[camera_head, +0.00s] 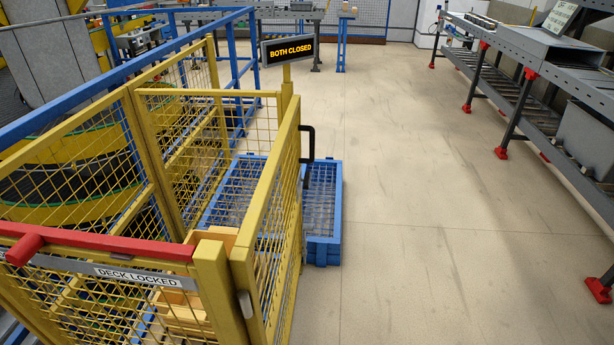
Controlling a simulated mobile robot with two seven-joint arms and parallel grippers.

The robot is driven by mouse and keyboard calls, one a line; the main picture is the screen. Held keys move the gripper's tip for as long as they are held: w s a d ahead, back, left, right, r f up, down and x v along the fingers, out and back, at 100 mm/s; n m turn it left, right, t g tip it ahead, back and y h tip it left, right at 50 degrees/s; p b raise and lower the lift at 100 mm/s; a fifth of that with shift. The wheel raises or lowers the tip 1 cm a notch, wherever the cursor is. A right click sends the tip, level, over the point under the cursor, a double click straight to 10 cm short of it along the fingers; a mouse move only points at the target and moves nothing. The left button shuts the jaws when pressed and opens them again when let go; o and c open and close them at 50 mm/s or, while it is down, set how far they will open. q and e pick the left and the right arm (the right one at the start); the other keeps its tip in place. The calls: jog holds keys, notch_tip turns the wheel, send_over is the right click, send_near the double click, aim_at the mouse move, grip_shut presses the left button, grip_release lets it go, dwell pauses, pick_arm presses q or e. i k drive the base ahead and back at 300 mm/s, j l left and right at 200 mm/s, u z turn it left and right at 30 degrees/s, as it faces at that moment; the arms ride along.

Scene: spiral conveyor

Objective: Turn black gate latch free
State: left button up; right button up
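A black latch handle (308,143) stands out from the far end of the yellow mesh gate (275,215), beside the yellow post. The gate is shut against that post. A sign above the post (288,50) reads "BOTH CLOSED". A red bar (95,242) runs along the near yellow panel, with a label "DECK LOCKED" (145,277) under it. Neither of my grippers shows in the head view.
A blue mesh-floored frame (324,215) sits on the floor behind and right of the gate. Wooden-coloured boxes (190,312) stand inside the yellow enclosure. A grey roller conveyor (520,85) with red feet lines the right side. The floor (430,220) between is clear.

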aim_at(306, 179)
jog(key=i+l+u, duration=0.1)
jog(key=l, duration=0.2)
jog(key=i+l+u, duration=0.15)
jog(key=l, duration=0.15)
jog(key=i+l+u, duration=0.1)
jog(key=l, duration=0.2)
jog(key=i+l+u, duration=0.1)
jog(key=l, duration=0.25)
jog(key=i+l+u, duration=0.1)
jog(key=i+l, duration=0.4)
jog(key=l, duration=0.2)
jog(key=i+l+u, duration=0.15)
jog(key=l, duration=0.25)
jog(key=i+l+u, duration=0.1)
jog(key=l, duration=0.25)
jog(key=i+l+u, duration=0.1)
jog(key=l, duration=0.3)
jog(key=i+l, duration=0.25)
jog(key=l, duration=0.2)
jog(key=i+l+u, duration=0.15)
jog(key=l, duration=0.25)
